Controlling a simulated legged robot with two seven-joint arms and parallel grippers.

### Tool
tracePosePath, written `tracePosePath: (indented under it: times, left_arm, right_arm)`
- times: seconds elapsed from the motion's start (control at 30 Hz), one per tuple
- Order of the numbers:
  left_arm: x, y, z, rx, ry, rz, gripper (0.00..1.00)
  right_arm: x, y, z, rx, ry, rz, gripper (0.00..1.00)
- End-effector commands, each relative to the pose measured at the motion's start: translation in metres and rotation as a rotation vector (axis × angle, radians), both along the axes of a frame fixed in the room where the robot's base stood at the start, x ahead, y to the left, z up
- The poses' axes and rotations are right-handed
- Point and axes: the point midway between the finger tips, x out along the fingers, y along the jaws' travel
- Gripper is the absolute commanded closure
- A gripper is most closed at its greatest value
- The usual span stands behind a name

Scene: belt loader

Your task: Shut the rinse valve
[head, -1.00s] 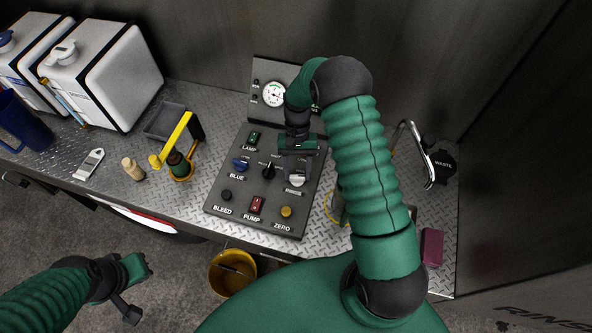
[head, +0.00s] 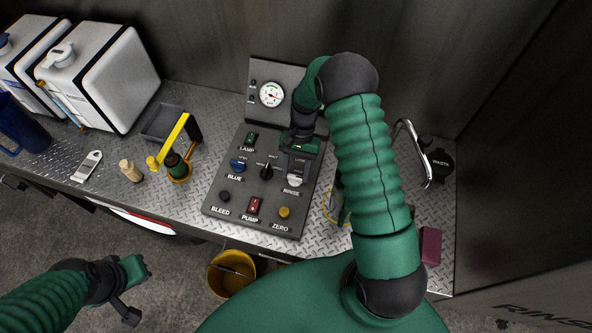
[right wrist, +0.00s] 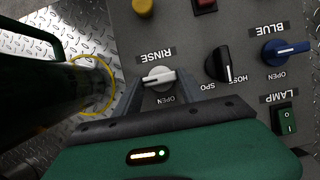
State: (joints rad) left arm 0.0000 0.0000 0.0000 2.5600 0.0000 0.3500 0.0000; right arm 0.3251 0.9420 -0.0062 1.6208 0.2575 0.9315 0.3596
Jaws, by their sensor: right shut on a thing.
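The rinse valve is a white knob (head: 294,180) on the right side of the dark control panel (head: 232,210), above the RINSE label. In the right wrist view the knob (right wrist: 159,78) has its handle lying nearly crosswise, between the RINSE and OPEN lettering. My right gripper (head: 297,172) reaches down over it from above. Its two grey fingers (right wrist: 160,88) stand on either side of the knob, shut on it. My left gripper (head: 138,290) hangs at the lower left, away from the panel; its jaw opening is unclear.
The panel also carries a blue knob (head: 238,165), a black selector (head: 266,172), a red PUMP switch (head: 254,206) and a yellow ZERO knob (head: 284,212). A gauge (head: 271,94) stands behind. A yellow-handled tool (head: 176,140) is left of the panel; a maroon block (head: 430,245) lies right.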

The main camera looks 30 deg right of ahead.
Motion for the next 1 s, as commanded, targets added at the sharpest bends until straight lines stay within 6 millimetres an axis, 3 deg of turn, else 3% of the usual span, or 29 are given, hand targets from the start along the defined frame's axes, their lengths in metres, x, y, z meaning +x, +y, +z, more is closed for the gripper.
tracePosePath:
  times: [0.07, 0.1, 0.23, 0.53, 0.67, 1.0]
  left_arm:
    - [0.0, 0.0, -0.001, 0.0, 0.0, 0.0, 1.0]
    - [0.0, 0.0, -0.001, 0.0, 0.0, 0.0, 1.0]
    - [0.0, 0.0, 0.0, 0.0, 0.0, 0.0, 1.0]
    - [0.0, 0.0, -0.001, 0.0, 0.0, 0.0, 1.0]
    - [0.0, 0.0, -0.005, 0.0, 0.0, 0.0, 1.0]
    - [0.0, 0.0, -0.027, 0.0, 0.0, 0.0, 1.0]
  right_arm:
    - [-0.005, 0.003, -0.002, 0.007, 0.015, 0.002, 0.93]
    - [-0.005, 0.003, -0.002, 0.007, 0.013, 0.001, 0.47]
    - [-0.003, 0.002, -0.002, 0.005, 0.009, 0.002, 0.31]
    - [0.0, 0.0, 0.0, 0.003, 0.004, 0.002, 0.31]
    - [0.005, -0.005, 0.011, 0.001, -0.001, 0.001, 0.31]
    - [0.028, -0.033, 0.097, -0.001, -0.002, 0.001, 0.31]
